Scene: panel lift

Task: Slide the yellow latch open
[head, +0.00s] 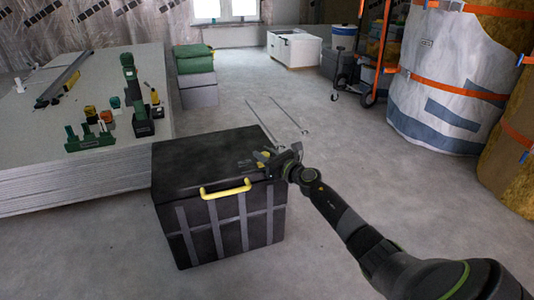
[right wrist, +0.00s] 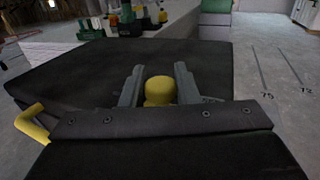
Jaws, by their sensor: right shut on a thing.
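A black chest (head: 205,155) with grey straps and a yellow front handle (head: 225,190) stands on the floor, its lid down. In the right wrist view the yellow latch (right wrist: 160,92) is a rounded knob at the lid's edge. My right gripper (right wrist: 158,72) has one grey finger on each side of the knob and is shut on it. In the head view the right gripper (head: 265,157) is at the chest's top right front corner and mostly hides the latch. My left gripper is not in view.
A stack of boards (head: 80,160) with green tools on it stands left of the chest. Green and grey cases (head: 195,75) stand behind. Two thin rods (head: 270,122) show beyond the gripper. Wrapped bales (head: 440,75) stand at right. The floor right of the chest is clear.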

